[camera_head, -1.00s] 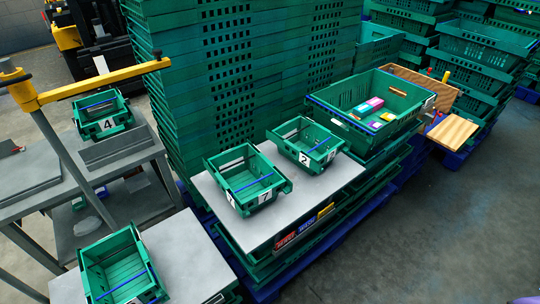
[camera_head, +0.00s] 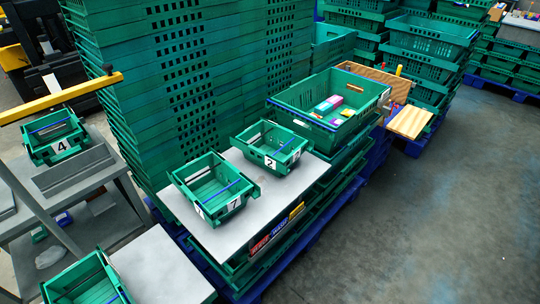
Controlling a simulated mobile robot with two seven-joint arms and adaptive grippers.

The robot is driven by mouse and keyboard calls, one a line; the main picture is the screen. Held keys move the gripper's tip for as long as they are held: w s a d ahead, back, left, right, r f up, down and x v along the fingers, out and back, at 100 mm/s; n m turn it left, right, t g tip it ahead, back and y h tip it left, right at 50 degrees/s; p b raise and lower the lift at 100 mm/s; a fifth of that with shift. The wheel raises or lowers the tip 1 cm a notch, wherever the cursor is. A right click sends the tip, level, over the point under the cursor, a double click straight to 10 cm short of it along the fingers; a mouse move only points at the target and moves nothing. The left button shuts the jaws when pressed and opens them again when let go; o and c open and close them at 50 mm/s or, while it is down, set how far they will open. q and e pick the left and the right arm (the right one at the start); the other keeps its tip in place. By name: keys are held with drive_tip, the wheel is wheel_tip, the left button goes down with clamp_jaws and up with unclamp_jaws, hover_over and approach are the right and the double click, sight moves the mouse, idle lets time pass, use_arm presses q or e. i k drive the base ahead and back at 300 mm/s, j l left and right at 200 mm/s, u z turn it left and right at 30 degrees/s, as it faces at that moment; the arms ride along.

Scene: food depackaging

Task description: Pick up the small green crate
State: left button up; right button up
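Several small green crates are in view, all apart from me. The one labelled 7 (camera_head: 212,187) and the one labelled 2 (camera_head: 271,146) stand upright on a grey board (camera_head: 240,232) on a crate stack. The one labelled 4 (camera_head: 54,137) sits on a grey table at the left. Another small green crate (camera_head: 88,282) is cut off by the bottom edge at the lower left. The crates on the board look empty. Neither of my grippers shows in this view.
A large green crate (camera_head: 324,107) with small coloured packages stands behind the board. A wooden board (camera_head: 410,121) juts out beside it. Tall green crate stacks (camera_head: 195,70) rise behind. Grey floor (camera_head: 450,220) at the right is clear. A yellow bar (camera_head: 65,97) crosses the upper left.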

sight(259, 153)
drive_tip(key=i+l+u, duration=0.1)
drive_tip(key=i+l, duration=0.4)
drive_tip(key=l, duration=0.2)
drive_tip(key=i+l+u, duration=0.15)
drive_tip(key=l, duration=0.2)
drive_tip(key=i, duration=0.05)
